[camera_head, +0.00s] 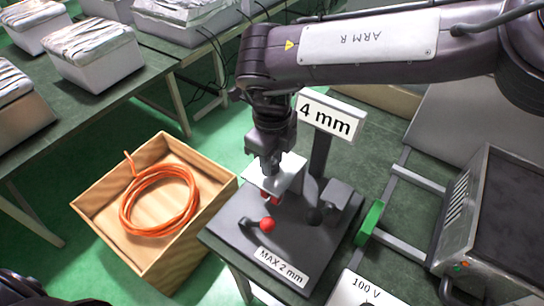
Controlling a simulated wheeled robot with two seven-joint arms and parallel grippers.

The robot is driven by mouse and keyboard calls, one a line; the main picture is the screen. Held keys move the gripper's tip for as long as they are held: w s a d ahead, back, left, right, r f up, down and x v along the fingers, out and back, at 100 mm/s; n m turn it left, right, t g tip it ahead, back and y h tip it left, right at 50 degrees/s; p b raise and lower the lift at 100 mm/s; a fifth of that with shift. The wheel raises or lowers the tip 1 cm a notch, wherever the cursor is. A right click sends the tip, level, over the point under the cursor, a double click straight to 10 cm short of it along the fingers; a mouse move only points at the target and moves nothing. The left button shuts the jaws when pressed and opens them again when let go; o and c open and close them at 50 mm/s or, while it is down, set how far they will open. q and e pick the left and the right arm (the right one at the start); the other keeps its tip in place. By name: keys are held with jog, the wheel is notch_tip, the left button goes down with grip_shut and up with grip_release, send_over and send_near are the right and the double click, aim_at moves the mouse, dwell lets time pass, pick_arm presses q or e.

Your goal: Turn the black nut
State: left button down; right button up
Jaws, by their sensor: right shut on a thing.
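My right gripper (269,165) points down over a small machine with a dark base (225,220). Its fingers are closed at the light metal plate (290,172) on top of the machine. The black nut is hard to make out; it is dark like the fingers and mostly hidden between them. Red parts show under the plate, and a black lever with a red ball knob (267,224) lies in front.
A "4 mm" sign (330,118) stands on a post just behind the gripper. A wooden box (160,258) with an orange coil (160,205) is at the left. A metal device (497,215) and a green block (370,222) are at the right.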

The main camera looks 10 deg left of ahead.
jog(key=shift+m, duration=0.4)
jog(key=m, duration=1)
jog(key=shift+m+b, duration=0.3)
jog(key=shift+m, duration=0.1)
jog(key=m, duration=0.2)
jog(key=shift+r+m, duration=0.15)
jog(key=shift+m, duration=0.15)
jog(key=shift+w+m+p, duration=0.1)
jog(key=shift+m+p, duration=0.9)
jog(key=shift+m, duration=0.8)
jog(key=o, duration=1)
